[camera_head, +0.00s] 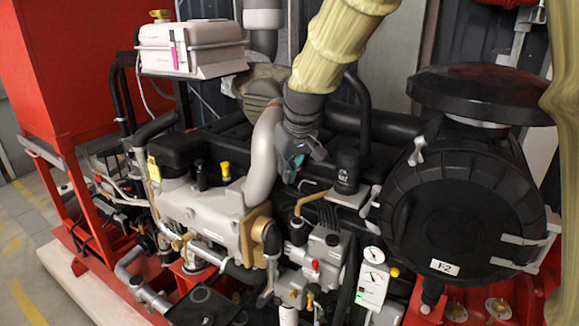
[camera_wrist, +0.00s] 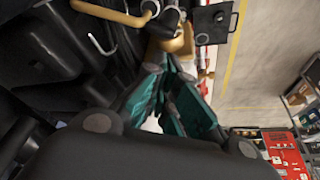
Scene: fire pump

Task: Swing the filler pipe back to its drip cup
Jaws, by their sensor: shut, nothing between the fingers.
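A thin, bent copper-coloured pipe (camera_head: 309,200), which looks like the filler pipe, stands on the grey pump block in the head view. Its outer end turns down at a small black cup-like fitting (camera_head: 298,232); I cannot tell for sure that this is the drip cup. A copper-coloured pipe also shows at the top of the wrist view (camera_wrist: 108,13), ending near a black round part. My gripper (camera_head: 290,176) is shut and empty, above and slightly left of the pipe, apart from it in the head view. Its teal fingers close together in the wrist view (camera_wrist: 172,72).
A thick grey pipe (camera_head: 263,155) rises just left of my gripper. A black cylindrical cap (camera_head: 347,172) stands to its right, and a large black round housing (camera_head: 450,205) fills the right side. A gauge panel (camera_head: 373,282) sits lower right. Grey floor lies far left.

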